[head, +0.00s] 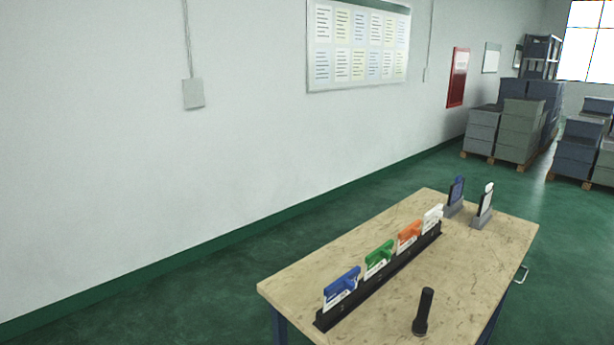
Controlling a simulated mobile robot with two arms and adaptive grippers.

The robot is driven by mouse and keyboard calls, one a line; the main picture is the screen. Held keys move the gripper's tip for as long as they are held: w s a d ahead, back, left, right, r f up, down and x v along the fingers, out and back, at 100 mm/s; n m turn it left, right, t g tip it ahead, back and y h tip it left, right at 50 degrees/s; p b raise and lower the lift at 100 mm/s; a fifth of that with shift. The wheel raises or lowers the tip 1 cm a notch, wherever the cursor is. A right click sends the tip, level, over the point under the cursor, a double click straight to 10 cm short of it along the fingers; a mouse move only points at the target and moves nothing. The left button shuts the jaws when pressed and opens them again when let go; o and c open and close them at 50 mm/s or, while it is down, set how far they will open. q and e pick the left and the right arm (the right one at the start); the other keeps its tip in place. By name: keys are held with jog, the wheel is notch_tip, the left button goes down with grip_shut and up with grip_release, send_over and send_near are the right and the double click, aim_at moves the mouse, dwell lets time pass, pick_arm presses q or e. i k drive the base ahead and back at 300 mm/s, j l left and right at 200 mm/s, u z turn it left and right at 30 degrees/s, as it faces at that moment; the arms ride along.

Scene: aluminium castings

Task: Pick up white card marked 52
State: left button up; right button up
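A white card (433,217) stands at the far end of a long black rack (380,283) on a wooden-topped table (475,293). Its marking is too small to read. Orange (410,236), green (379,259) and blue (341,289) cards stand in the same rack, nearer to me. Another white piece (486,200) stands upright in a grey holder at the table's far right, and I cannot tell whether it is a card. Neither of my grippers is in view.
A dark blue piece (456,191) stands in another grey holder at the back. The tabletop right of the rack is mostly clear. Stacked crates (519,130) stand far off.

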aim_at(431, 219)
jog(key=i+l, duration=0.1)
jog(key=l, duration=0.3)
jog(key=i+l, duration=0.1)
jog(key=l, duration=0.3)
jog(key=i+l, duration=0.1)
jog(key=l, duration=0.25)
jog(key=l+u, duration=0.1)
jog(key=l, duration=0.3)
jog(key=i, duration=0.05)
